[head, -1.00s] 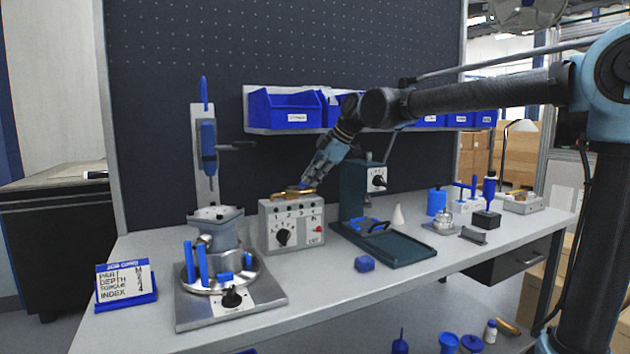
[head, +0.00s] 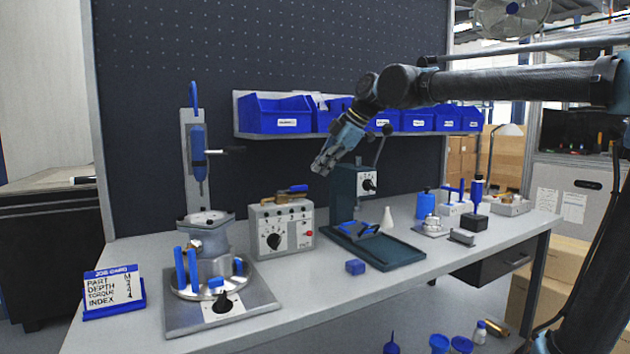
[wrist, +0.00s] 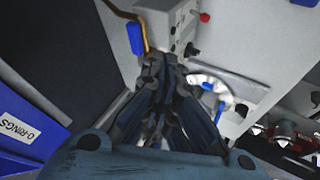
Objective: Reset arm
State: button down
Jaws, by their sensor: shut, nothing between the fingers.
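My gripper (head: 322,166) is in the air in the head view, above and a little right of the grey control box and in front of the dark pegboard. It is shut and empty, with its fingertips pointing down and left. In the wrist view its fingers (wrist: 158,65) are closed together in the middle. The grey control box (head: 296,237) has numbers, a black knob and a red button. A brass-coloured piece with a blue part (head: 290,191) lies on top of the box.
A row of blue bins (head: 278,113) sits on a shelf behind my arm. A dark green press-like stand (head: 343,195) is below my gripper. A round fixture (head: 208,275) and a job card (head: 113,290) stand at left. The front bench strip is mostly clear.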

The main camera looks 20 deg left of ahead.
jog(key=shift+v, duration=1.45)
jog(key=d+f+m+t+h, duration=0.1)
jog(key=d+f+m, duration=0.4)
jog(key=d, duration=0.5)
jog(key=w+d+f+m+h, duration=0.1)
jog(key=d+f+m+h, duration=0.15)
jog(key=d+f, duration=0.6)
jog(key=d+f+m+t, duration=0.1)
jog(key=d+f+m, duration=0.4)
jog(key=d, duration=0.6)
jog(key=s+d+f+m+h, duration=0.2)
jog(key=s+d+f+m, duration=0.4)
jog(key=d+f, duration=0.4)
jog(key=s+d+f+m+h, duration=0.2)
jog(key=s+d+f+m, duration=0.5)
jog(key=d+f, duration=0.3)
jog(key=shift+f, duration=0.7)
jog(key=shift+a, duration=0.1)
